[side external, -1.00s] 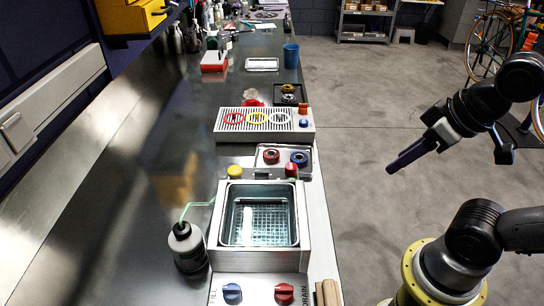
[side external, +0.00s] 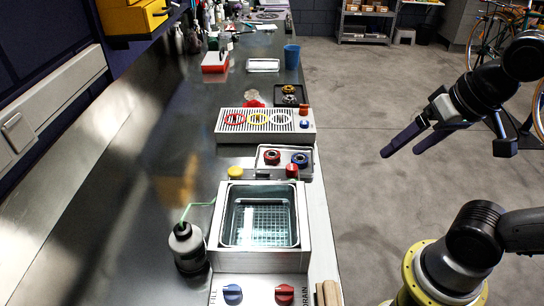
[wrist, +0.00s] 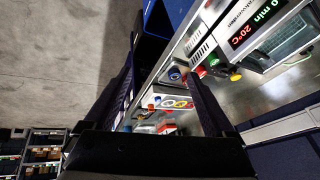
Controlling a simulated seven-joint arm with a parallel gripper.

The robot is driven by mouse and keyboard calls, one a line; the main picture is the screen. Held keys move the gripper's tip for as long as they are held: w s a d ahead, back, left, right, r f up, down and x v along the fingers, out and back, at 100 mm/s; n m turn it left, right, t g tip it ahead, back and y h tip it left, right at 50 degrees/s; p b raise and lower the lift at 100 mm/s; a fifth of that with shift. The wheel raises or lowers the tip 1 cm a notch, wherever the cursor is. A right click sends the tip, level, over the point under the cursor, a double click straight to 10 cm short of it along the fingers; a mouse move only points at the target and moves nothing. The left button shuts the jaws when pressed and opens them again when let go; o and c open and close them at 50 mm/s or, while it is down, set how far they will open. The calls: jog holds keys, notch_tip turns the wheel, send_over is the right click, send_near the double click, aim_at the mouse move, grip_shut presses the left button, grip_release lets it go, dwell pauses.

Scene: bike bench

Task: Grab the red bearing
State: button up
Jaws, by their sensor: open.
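A red ring-shaped part with a dark centre (side external: 271,157), which looks like the red bearing, lies in a small metal tray (side external: 283,149) on the bench. A similar blue ring-shaped part (side external: 299,159) lies to its right in the same tray. My gripper (side external: 401,151) is open and empty, its two dark fingers apart, in the air over the floor to the right of the bench. It is well clear of the tray. In the wrist view, its fingers (wrist: 160,62) frame the bench edge; I cannot clearly pick out the red bearing there.
A lit basin unit (side external: 304,205) with red and blue knobs stands in front of the tray. A slotted rack (side external: 222,137) with red, yellow and white rings stands behind it. A red knob (side external: 291,170) sits close to the tray. A bottle (side external: 187,248) stands left of the basin.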

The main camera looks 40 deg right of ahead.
jog(key=w+r+m+g, duration=0.1)
jog(key=w+r+m, duration=0.7)
jog(key=w+m, duration=0.15)
jog(key=m+g+h, duration=0.1)
jog(key=m+g, duration=0.4)
jog(key=m, duration=0.1)
send_over(271, 150)
jog(key=a, duration=0.2)
jog(key=shift+n, duration=0.25)
jog(key=f, duration=1.8)
jog(key=shift+s+d, duration=0.2)
jog(key=shift+s, duration=0.15)
jog(key=shift+s+d+f, duration=0.15)
jog(key=shift+f, duration=1.35)
jog(key=shift+s+d+f, duration=0.1)
jog(key=shift+s+f, duration=0.05)
jog(key=shift+f, duration=1.35)
grip_shut()
